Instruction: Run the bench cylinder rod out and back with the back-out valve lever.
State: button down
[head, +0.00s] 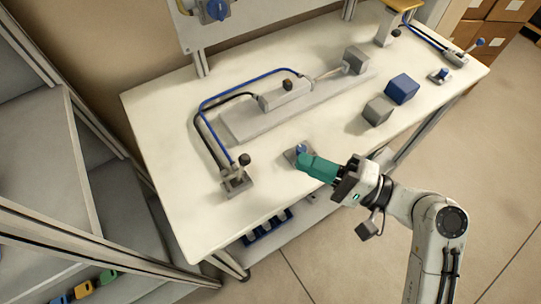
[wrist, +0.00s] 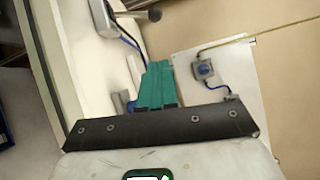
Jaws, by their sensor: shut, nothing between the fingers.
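The bench cylinder (head: 285,96) is a grey body on a long grey plate. A length of its rod (head: 328,75) shows on the right, reaching toward a grey block (head: 356,60). A lever valve (head: 236,178) with a black knob stands at the left front, joined to the cylinder by blue and black hoses. A similar black-knobbed lever (wrist: 150,13) shows at the top of the wrist view. No label shows which lever is the back-out one. My gripper (head: 302,164), with teal fingers, is shut and empty beside a small blue knob (head: 301,149). Its fingers also show in the wrist view (wrist: 157,68).
A blue box (head: 402,88) and a grey box (head: 377,110) stand right of the cylinder. Another valve with a blue-tipped lever (head: 460,56) and a blue knob (head: 441,75) are at the far right. The white bench top (head: 195,212) is clear at the left front corner.

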aim_at(242, 168)
jog(key=x, duration=0.3)
jog(key=shift+w+a+r+p, duration=0.1)
jog(key=shift+a+r+p, duration=0.05)
jog(key=shift+a+p, duration=0.15)
jog(key=a, duration=0.1)
jog(key=s+a+p, duration=0.1)
jog(key=a, duration=0.1)
jog(key=shift+a+r, duration=0.1)
jog(key=shift+r, duration=0.1)
jog(key=shift+s+a, duration=0.15)
jog(key=shift+a, duration=0.3)
